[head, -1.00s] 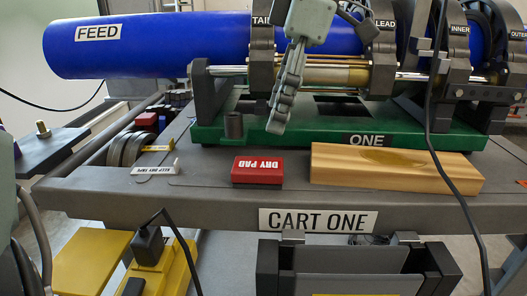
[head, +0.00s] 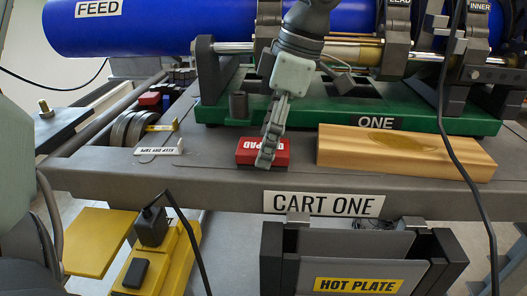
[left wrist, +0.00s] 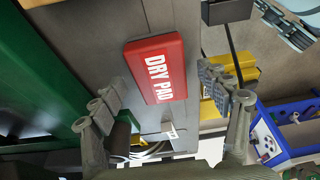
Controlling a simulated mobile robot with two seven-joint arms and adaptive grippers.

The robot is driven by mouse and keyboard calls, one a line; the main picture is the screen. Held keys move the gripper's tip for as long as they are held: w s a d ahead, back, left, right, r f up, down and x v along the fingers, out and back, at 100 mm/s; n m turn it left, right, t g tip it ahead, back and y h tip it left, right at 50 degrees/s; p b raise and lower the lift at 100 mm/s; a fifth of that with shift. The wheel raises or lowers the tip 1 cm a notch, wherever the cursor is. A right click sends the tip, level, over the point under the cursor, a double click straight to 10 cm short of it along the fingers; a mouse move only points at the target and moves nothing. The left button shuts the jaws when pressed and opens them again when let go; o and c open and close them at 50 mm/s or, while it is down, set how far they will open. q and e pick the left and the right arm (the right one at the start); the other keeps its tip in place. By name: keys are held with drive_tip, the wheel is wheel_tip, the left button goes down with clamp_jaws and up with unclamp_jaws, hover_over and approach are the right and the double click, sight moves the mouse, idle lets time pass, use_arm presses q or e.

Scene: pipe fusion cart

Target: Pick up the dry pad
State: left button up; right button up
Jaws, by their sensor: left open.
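The dry pad (head: 247,155) is a red block with white lettering, lying on the grey cart top in front of the green base. My left gripper (head: 268,152) points down over it in the head view and covers part of its label. In the left wrist view the dry pad (left wrist: 152,62) shows whole, past and between the spread fingers of the left gripper (left wrist: 165,98). The gripper is open and empty. I cannot tell the exact height of its tips above the pad.
A wooden board (head: 405,152) lies to the right of the pad. The green base (head: 340,112) with clamps and blue pipe (head: 170,30) stands behind. A tape label (head: 160,150) and grey rolls lie left. A black cable hangs at the right.

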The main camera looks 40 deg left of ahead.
use_arm(q)
drive_tip(key=shift+s+a+f, duration=0.1)
drive_tip(key=shift+a+f, duration=0.05)
drive_tip(key=shift+f, duration=0.45)
drive_tip(key=c, duration=1.2)
use_arm(e)
drive_tip(key=shift+w+r, duration=0.1)
drive_tip(key=shift+w, duration=0.1)
use_arm(q)
drive_tip(key=shift+r, duration=0.15)
drive_tip(key=shift+r+p, duration=0.55)
drive_tip(key=shift+r, duration=8.35)
use_arm(e)
drive_tip(key=shift+w+a+f, duration=0.1)
drive_tip(key=shift+f, duration=1.2)
